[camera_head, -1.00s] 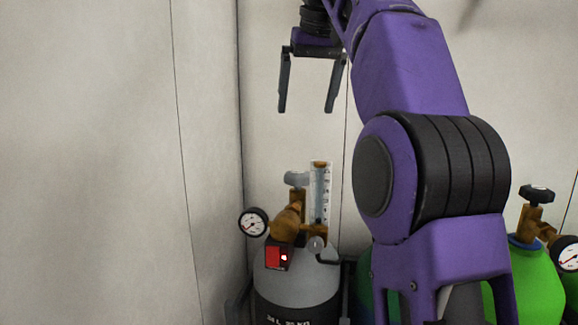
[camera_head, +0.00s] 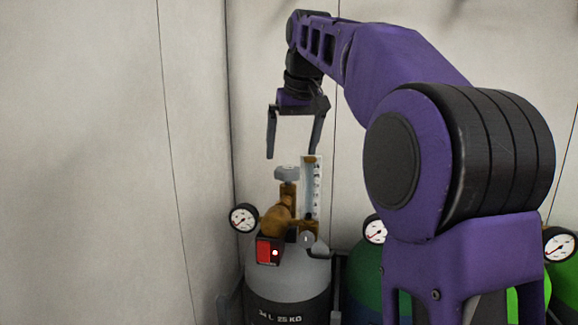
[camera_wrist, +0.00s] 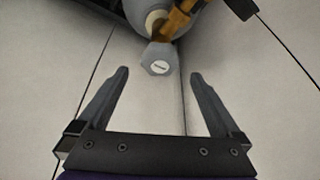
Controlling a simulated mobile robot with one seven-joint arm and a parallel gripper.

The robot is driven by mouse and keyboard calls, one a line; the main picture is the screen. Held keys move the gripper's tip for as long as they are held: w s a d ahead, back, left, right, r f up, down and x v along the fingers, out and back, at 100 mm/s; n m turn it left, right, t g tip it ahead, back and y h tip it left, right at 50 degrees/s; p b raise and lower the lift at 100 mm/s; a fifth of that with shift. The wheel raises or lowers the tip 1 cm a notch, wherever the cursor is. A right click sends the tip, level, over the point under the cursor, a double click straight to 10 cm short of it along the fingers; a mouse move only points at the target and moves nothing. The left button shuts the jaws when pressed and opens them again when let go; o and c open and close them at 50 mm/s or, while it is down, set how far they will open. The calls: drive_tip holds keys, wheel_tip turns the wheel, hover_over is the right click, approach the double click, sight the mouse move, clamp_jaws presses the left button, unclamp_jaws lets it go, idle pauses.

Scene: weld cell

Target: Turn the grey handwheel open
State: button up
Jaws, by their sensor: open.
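The grey handwheel (camera_head: 287,173) sits on top of the brass valve (camera_head: 280,212) of a grey gas cylinder (camera_head: 290,275). My gripper (camera_head: 293,155) points down with its two fingers spread and nothing between them.
A clear flow tube (camera_head: 311,185) stands close to the right of the handwheel. A pressure gauge (camera_head: 243,217) and a red switch box (camera_head: 269,251) sit on the cylinder's left side. Green cylinders (camera_head: 362,280) stand to the right, partly hidden by my arm. Pale walls are behind.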

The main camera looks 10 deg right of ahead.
sight(289, 168)
drive_tip(key=x, duration=0.5)
drive_tip(key=shift+f+b, duration=0.2)
drive_tip(key=shift+b, duration=0.1)
drive_tip(key=c, duration=1.3)
